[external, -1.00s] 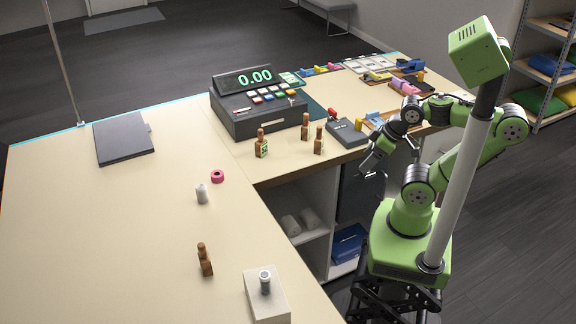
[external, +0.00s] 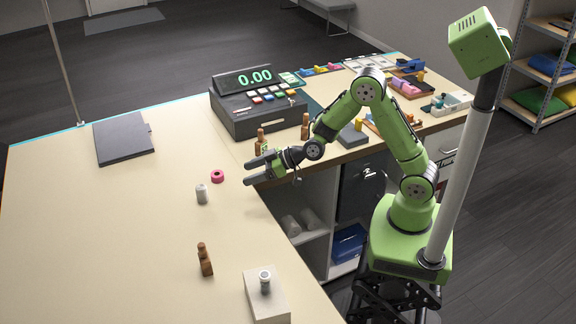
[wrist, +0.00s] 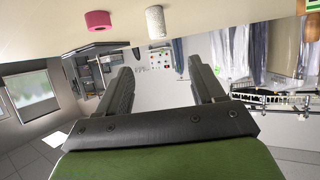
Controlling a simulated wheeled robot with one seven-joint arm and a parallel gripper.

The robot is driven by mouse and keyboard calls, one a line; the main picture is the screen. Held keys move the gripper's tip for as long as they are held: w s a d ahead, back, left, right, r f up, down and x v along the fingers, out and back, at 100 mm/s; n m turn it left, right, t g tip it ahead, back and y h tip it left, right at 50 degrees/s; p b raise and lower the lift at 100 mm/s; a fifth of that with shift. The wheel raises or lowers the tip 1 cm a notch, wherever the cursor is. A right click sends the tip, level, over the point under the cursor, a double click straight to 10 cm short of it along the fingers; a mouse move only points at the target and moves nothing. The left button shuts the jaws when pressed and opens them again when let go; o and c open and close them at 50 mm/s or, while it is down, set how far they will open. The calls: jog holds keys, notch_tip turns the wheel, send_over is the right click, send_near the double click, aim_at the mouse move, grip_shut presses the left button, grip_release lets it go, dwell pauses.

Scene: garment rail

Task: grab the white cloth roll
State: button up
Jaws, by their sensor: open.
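A small white roll (external: 201,194) stands upright on the beige counter, left of my gripper. It also shows in the wrist view (wrist: 155,22) at the top, beyond the fingers. My gripper (external: 254,171) is at the counter's inner edge, pointing left toward the roll, a short distance apart from it. In the wrist view the two fingers (wrist: 162,60) are spread with nothing between them. Two other whitish rolls (external: 290,224) lie on the shelf under the counter, partly hidden.
A pink tape ring (external: 217,176) lies close behind the roll. Brown bottles (external: 262,138) and the cash register (external: 256,108) stand behind my gripper. A brown figure-like bottle (external: 204,260) and a white box (external: 266,296) stand nearer the front. The counter left of the roll is clear.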

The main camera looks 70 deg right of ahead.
aim_at(202, 194)
jog(key=x, duration=0.5)
jog(key=p+x, duration=0.1)
jog(key=x, duration=1)
jog(key=shift+w+d+p, duration=0.25)
jog(key=shift+w+p, duration=0.05)
jog(key=shift+s, duration=0.1)
